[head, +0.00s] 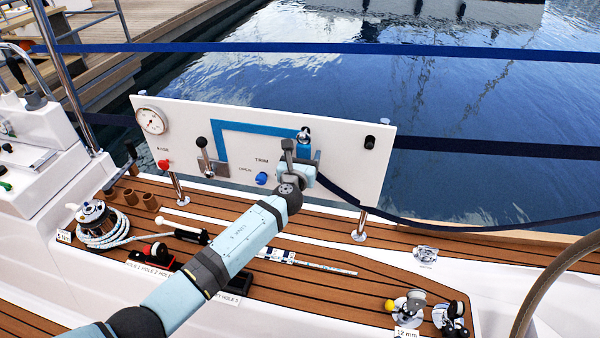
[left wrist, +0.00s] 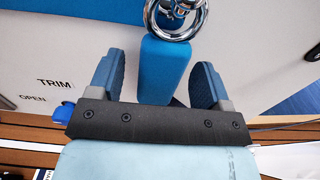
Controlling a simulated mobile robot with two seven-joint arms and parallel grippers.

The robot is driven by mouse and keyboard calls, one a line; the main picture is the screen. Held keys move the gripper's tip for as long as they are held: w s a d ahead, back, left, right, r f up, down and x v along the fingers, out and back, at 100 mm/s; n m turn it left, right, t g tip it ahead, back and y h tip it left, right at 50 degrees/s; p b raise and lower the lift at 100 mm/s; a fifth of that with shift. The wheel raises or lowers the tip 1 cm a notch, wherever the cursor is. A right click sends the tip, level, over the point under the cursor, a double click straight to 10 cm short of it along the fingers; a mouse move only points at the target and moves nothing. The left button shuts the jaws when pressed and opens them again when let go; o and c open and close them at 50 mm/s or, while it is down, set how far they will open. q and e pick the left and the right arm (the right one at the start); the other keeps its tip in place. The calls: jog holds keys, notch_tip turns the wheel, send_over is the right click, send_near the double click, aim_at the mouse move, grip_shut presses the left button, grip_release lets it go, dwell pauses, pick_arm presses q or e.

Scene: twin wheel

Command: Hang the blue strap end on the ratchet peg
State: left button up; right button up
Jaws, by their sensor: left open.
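The blue strap end (head: 304,146) is a bright blue block with a metal ring at its top, by the right end of the blue band on the white panel (head: 350,155). In the left wrist view the block (left wrist: 165,68) stands between my fingers with a gap on each side. Its ring (left wrist: 171,20) hangs upright by a rounded chrome fitting, likely the ratchet peg (head: 305,132); I cannot tell for sure that it encircles it. A dark strap (head: 345,192) runs right from behind my left gripper (head: 303,158), which is open. My right gripper is out of view.
The panel also holds a gauge (head: 152,120), a red button (head: 163,164), a lever (head: 203,150) and a blue knob (head: 262,179). A rope winch (head: 97,222) stands at left on the teak deck. Part of a steering wheel (head: 535,285) is at right.

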aim_at(302, 156)
pick_arm(q)
jog(key=p+v, duration=0.1)
jog(key=v, duration=0.4)
jog(key=s+a+f+m+g+p, duration=0.15)
jog(key=s+a+f+m, duration=0.4)
jog(key=s+m, duration=0.7)
jog(key=s+a+f+m+g+b, duration=0.1)
jog(key=s+a+f+m+g, duration=0.4)
jog(key=s+m, duration=0.75)
jog(key=s+a+f+m+g+p, duration=0.1)
jog(key=s+a+f+m, duration=0.3)
jog(key=s+a+m, duration=0.55)
jog(key=s+d+r+m+p, duration=0.1)
jog(key=s+r+p, duration=0.1)
jog(key=r+p, duration=0.4)
jog(key=s+r+m+p, duration=0.1)
jog(key=s+r+p, duration=0.2)
jog(key=r+p, duration=0.4)
jog(key=shift+d+r+t+y+p, duration=0.2)
jog(key=shift+d+t+y+p, duration=0.2)
jog(key=shift+p, duration=0.75)
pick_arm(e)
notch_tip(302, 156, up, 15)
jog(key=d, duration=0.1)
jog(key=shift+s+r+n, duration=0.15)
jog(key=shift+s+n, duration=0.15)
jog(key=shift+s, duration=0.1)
